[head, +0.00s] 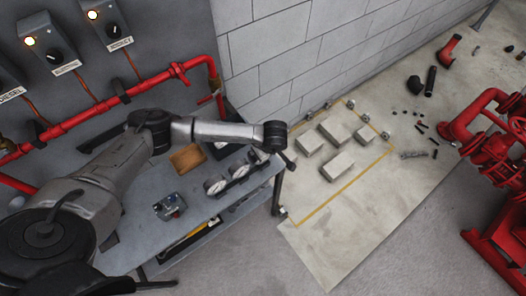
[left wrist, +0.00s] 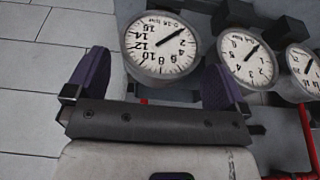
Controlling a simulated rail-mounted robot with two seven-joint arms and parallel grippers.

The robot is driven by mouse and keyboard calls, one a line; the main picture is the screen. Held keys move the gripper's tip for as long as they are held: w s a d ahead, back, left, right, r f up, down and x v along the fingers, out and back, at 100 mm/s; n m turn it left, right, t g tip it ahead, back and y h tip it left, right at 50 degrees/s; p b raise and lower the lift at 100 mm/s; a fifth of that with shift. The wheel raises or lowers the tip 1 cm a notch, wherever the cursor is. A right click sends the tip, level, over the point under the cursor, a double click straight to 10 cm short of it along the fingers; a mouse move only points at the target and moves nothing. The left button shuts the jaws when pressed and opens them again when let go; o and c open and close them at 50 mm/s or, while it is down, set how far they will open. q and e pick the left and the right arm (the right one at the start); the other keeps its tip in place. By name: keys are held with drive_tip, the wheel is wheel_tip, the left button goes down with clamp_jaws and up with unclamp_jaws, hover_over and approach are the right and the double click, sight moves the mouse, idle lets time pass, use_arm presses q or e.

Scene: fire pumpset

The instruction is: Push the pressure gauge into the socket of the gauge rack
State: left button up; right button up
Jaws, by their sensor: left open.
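Three round white-faced gauges stand in a row along the front edge of the grey bench. The left one (head: 215,186) and middle one (head: 238,169) show clearly in the head view; the third (head: 258,155) is partly covered by my arm. In the left wrist view, a gauge marked up to 16 (left wrist: 160,45) lies between my open left gripper's purple fingers (left wrist: 157,72), its body not clasped. Two more gauges (left wrist: 247,57) (left wrist: 305,70) sit to its right, with dark rack blocks (left wrist: 285,32) behind. Sockets are hidden. My left gripper also shows at the bench's right end (head: 284,158).
The bench (head: 190,225) also holds a small grey device (head: 170,206) and a brown block (head: 187,158). Red pipes (head: 110,102) run along the panel behind. Pale blocks (head: 337,166) lie on the floor mat. Red pump equipment (head: 490,140) stands at right.

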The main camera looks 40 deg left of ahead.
use_arm(q)
drive_tip(key=v, duration=1)
drive_tip(key=shift+r, duration=0.4)
drive_tip(key=shift+d, duration=0.1)
